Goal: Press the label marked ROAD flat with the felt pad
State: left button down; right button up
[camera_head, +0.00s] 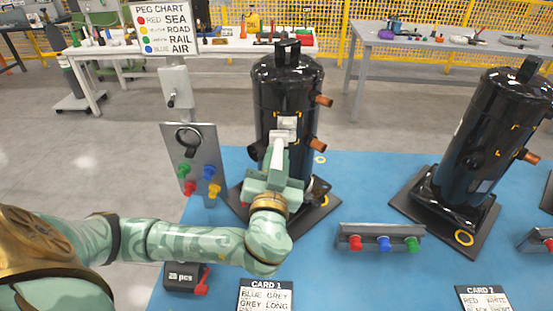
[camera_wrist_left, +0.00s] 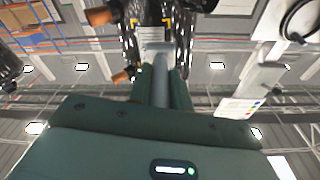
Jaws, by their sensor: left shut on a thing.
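The left black compressor (camera_head: 288,85) stands upright on its dark base plate. A pale label patch (camera_head: 287,123) is on its front, with yellow corner marks around it; it also shows in the wrist view (camera_wrist_left: 153,33), its wording too small to read. My left gripper (camera_head: 277,170) is in front of this compressor, shut on the grey handle of the felt pad (camera_wrist_left: 160,75). The handle points at the label's lower part. The pad's face is hidden, so I cannot tell whether it touches the label. My right gripper is not in view.
A second compressor (camera_head: 487,130) stands at right. A peg rail (camera_head: 380,243) with red, blue and green pegs lies between. A peg panel (camera_head: 196,160) stands left, below the peg chart (camera_head: 164,28). Cards and a small dark box (camera_head: 181,278) lie on the blue surface (camera_head: 330,280).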

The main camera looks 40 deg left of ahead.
pick_arm(q)
jog(key=shift+x, duration=0.75)
dwell(0.7)
dwell(0.3)
jog(key=shift+s+d+f, duration=0.1)
jog(key=shift+s+d, duration=0.2)
jog(key=shift+s, duration=0.25)
jog(key=shift+v, duration=1.1)
jog(key=shift+w+a+f+b, duration=0.45)
jog(key=shift+w+f+b, duration=0.35)
jog(key=shift+w+f, duration=0.1)
jog(key=shift+w+a, duration=0.4)
jog(key=shift+w, duration=0.2)
